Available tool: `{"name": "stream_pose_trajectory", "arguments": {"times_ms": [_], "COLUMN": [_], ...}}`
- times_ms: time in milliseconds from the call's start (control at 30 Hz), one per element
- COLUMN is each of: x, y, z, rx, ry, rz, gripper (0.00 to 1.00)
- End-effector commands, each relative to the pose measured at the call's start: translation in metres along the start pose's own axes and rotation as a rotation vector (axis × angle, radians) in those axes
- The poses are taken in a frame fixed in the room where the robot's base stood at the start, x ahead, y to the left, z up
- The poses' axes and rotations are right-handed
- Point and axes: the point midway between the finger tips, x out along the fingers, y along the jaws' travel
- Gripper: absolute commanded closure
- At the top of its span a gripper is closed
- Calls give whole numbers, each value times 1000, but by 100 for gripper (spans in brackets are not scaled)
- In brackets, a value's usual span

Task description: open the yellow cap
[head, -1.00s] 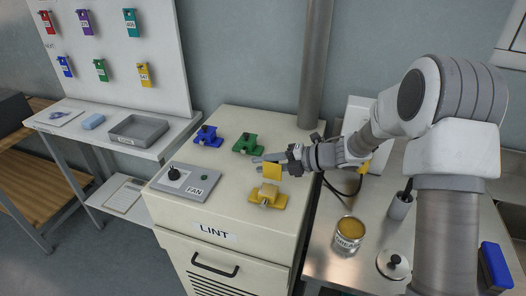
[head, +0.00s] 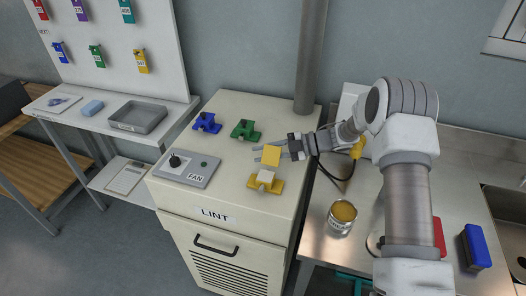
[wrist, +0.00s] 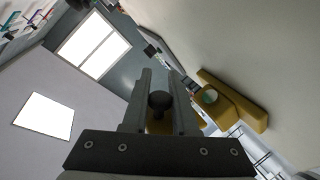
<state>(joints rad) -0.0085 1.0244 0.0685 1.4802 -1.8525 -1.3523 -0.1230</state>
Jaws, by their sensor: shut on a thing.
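The yellow cap (head: 271,155) is a square block held up in the air, clear of its yellow base. My gripper (head: 259,154) is shut on it. In the wrist view my gripper (wrist: 160,78) has a dark round knob (wrist: 159,101) between its fingers, with yellow of the cap (wrist: 160,126) behind it. The yellow base (head: 265,183) sits on the cream machine top, with a pale block-like neck standing up uncovered. In the wrist view the base (wrist: 240,108) lies to the right of the fingers, its round pale opening showing.
A blue fitting (head: 207,122) and a green fitting (head: 245,129) stand behind on the cream top (head: 225,150). The FAN panel (head: 187,168) lies to the left. An open tin (head: 342,217) stands on the steel counter at right. The machine's front right corner is clear.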

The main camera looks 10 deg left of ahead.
Motion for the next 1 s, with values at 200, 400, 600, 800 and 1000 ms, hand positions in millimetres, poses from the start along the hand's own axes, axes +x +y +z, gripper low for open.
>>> {"name": "stream_pose_trajectory", "arguments": {"times_ms": [200, 400, 600, 800, 1000], "x": [0, 0, 0, 0, 0], "y": [-1, -1, -1, -1, -1], "z": [2, 2, 2, 2, 2], "rx": [39, 44, 44, 44, 43], "ry": [14, 16, 16, 16, 17], "rz": [0, 0, 0, 0, 1], "gripper": [100, 100, 100, 43, 43]}}
